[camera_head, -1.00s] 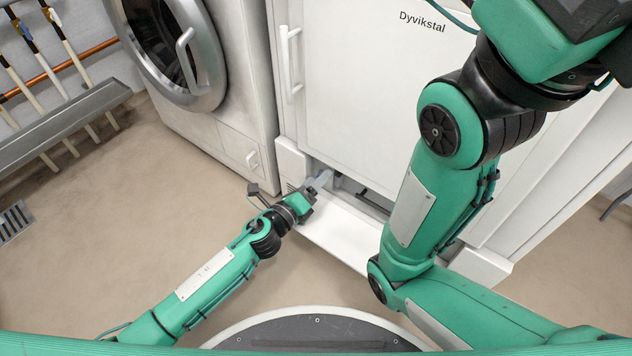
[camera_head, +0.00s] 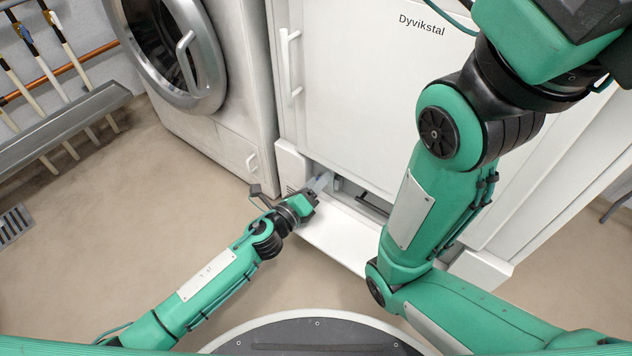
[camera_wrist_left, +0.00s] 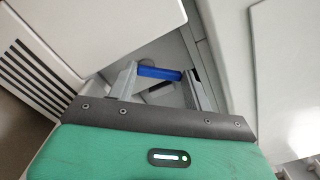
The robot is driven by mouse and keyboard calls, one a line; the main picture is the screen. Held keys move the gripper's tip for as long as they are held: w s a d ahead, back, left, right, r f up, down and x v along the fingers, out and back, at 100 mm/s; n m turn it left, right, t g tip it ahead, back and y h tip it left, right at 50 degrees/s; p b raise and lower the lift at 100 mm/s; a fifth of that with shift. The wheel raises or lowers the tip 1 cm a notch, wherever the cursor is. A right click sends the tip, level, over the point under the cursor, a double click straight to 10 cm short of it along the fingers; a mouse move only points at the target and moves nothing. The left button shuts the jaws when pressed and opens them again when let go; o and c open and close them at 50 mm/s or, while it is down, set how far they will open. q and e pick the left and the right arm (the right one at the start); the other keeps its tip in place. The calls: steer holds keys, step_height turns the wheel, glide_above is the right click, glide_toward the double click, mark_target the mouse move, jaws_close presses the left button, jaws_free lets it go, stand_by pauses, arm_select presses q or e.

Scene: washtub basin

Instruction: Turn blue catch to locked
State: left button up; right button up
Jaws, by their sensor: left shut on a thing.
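The blue catch (camera_wrist_left: 159,73) is a short blue bar in the left wrist view, inside a recess low in the white cabinet. It spans between the two grey fingers of my left gripper (camera_wrist_left: 162,87), which are shut on it, one at each end. In the head view, my left gripper (camera_head: 321,183) reaches into the opening at the cabinet's lower left corner. The catch cannot be made out there, and I see no lock marking in either view. My right arm (camera_head: 425,205) crosses in front of the cabinet; its gripper is out of view.
The white cabinet (camera_head: 365,90) has a lowered flap (camera_head: 335,238) below its opening. A washing machine (camera_head: 215,125) stands to the left. A slotted vent panel (camera_wrist_left: 30,68) is beside the recess. A floor drain (camera_head: 14,224) lies far left.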

arm_select(q)
steer(key=m, duration=0.3)
steer(key=shift+s+d+f+m+p, duration=0.2)
steer(key=shift+m+p, duration=0.1)
steer(key=shift+p, duration=0.1)
steer(key=m, duration=0.4)
steer(key=shift+d+f, duration=0.15)
steer(key=shift+f, duration=0.15)
steer(key=shift+f+m, duration=0.15)
steer(key=shift+m, duration=1.05)
steer(key=shift+f+m, duration=0.1)
steer(key=shift+m, duration=0.2)
steer(key=o, duration=1)
